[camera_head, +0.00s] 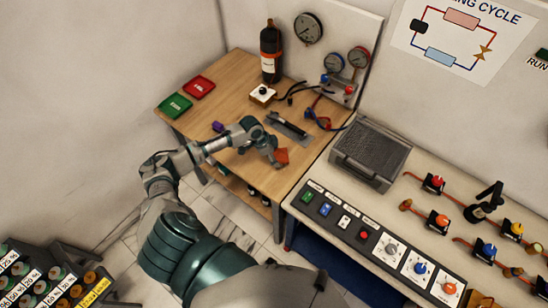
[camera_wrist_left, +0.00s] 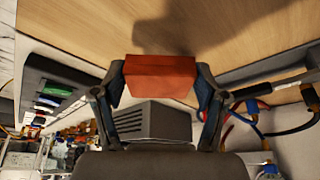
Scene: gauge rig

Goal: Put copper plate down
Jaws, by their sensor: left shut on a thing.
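The copper plate (camera_head: 282,157) is a small flat orange-red piece over the wooden table (camera_head: 228,75), near its right front part. My left gripper (camera_head: 273,158) is shut on it. In the left wrist view, the copper plate (camera_wrist_left: 160,76) sits between the two fingertips of my left gripper (camera_wrist_left: 160,90), one finger on each side. A dark shadow lies on the wood beyond the plate in that view. I cannot tell how large the gap between plate and table is. My right gripper is not in view.
A dark tool (camera_head: 287,126) lies behind the plate, with hoses and a gauge manifold (camera_head: 340,85) beyond. Red (camera_head: 199,87) and green (camera_head: 174,105) trays and a black bottle (camera_head: 271,52) stand farther back. A grey box (camera_head: 370,152) sits on the bench to the right.

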